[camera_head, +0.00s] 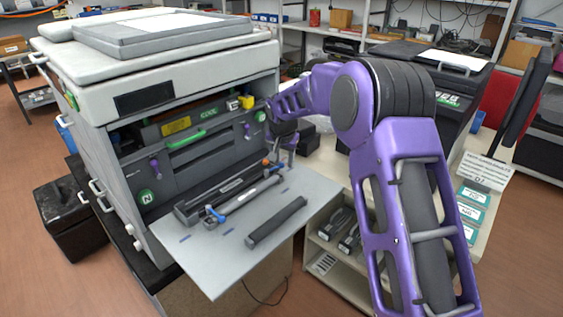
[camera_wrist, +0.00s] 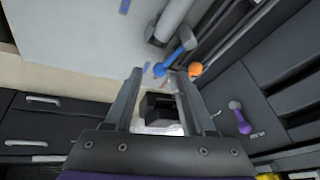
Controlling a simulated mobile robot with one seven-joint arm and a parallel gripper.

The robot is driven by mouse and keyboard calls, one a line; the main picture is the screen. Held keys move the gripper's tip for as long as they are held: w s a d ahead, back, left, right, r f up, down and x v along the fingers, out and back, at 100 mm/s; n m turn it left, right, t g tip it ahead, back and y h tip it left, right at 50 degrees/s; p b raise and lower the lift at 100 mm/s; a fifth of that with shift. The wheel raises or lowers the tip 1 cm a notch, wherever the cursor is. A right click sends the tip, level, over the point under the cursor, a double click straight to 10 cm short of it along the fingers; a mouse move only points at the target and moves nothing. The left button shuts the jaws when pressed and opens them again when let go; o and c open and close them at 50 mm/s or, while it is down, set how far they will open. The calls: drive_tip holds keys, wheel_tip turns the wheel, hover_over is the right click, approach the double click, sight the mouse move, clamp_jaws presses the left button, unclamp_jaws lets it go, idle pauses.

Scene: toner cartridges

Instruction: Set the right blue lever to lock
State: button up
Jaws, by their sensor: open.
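The right blue lever (camera_wrist: 187,37) shows in the wrist view as a blue knob with a short arm, at the right end of a grey bar beside an orange knob (camera_wrist: 195,69). In the head view this lever (camera_head: 279,166) is small and partly hidden by my gripper. Another blue lever (camera_head: 216,214) sits at the left end of the bar. My gripper (camera_wrist: 160,71) is open and empty, its fingertips close to the right lever's blue end. I cannot tell if they touch it. The lever's lock marking is not readable.
The opened printer (camera_head: 145,150) has purple levers (camera_head: 154,170) and a green handle (camera_head: 187,140) inside. A loose dark cartridge (camera_head: 276,222) lies on the grey fold-down tray (camera_head: 215,275). A shelf cart (camera_head: 345,285) stands at the right.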

drive_tip(key=shift+x, duration=0.9)
drive_tip(key=shift+c, duration=0.2)
clamp_jaws()
